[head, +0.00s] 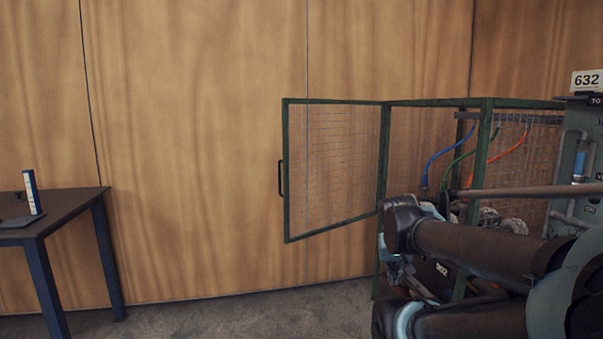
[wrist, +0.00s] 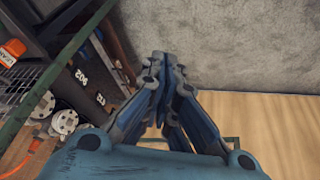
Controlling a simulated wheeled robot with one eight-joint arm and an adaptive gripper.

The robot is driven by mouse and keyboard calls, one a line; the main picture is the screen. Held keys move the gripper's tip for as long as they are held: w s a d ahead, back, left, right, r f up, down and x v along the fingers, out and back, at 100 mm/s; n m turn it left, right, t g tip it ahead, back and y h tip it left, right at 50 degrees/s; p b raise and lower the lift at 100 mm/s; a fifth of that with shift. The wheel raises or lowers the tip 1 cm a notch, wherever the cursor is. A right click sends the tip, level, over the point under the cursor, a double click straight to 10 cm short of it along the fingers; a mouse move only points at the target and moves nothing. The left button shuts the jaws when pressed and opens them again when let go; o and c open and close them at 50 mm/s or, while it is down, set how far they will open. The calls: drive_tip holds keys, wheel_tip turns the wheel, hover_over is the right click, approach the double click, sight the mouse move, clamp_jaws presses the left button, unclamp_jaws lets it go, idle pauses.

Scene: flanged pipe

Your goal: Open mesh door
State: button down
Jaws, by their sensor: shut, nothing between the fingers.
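The mesh door (head: 333,109) has a green frame and wire mesh. In the head view it stands swung open to the left of the green cage (head: 430,103), joined to it along its right edge. A black handle (head: 281,178) is on the door's far left edge. My gripper (head: 408,282) is low by the cage's front opening, right of the door, and partly hidden behind my arm. In the wrist view my gripper (wrist: 165,75) has its blue-grey fingers closed together and empty. I see no contact with the door.
Inside the cage hang blue, green and orange hoses (head: 432,160). The wrist view shows flanged parts (wrist: 62,121) and an orange item (wrist: 12,51) in the cage. A dark table (head: 65,202) stands at far left. Floor between table and cage is clear.

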drive_tip(key=w+r+t+h, duration=0.1)
drive_tip(key=w+r+t, duration=0.4)
drive_tip(key=w+r, duration=0.65)
drive_tip(key=w+r+t+h, duration=0.1)
drive_tip(key=w+r+t, duration=0.6)
drive_tip(key=w, duration=0.8)
drive_tip(key=w+a+r+n+t+y, duration=0.1)
drive_tip(key=w+a+r+y, duration=0.2)
drive_tip(key=w+a+r, duration=0.15)
drive_tip(key=n+g+y, duration=0.4)
drive_tip(key=n+y, duration=0.4)
drive_tip(key=y, duration=0.4)
approach(295, 167)
drive_tip(key=x, duration=0.5)
drive_tip(key=shift+w+a, duration=0.25)
drive_tip(key=shift+a, duration=0.05)
drive_tip(key=shift+w, duration=0.1)
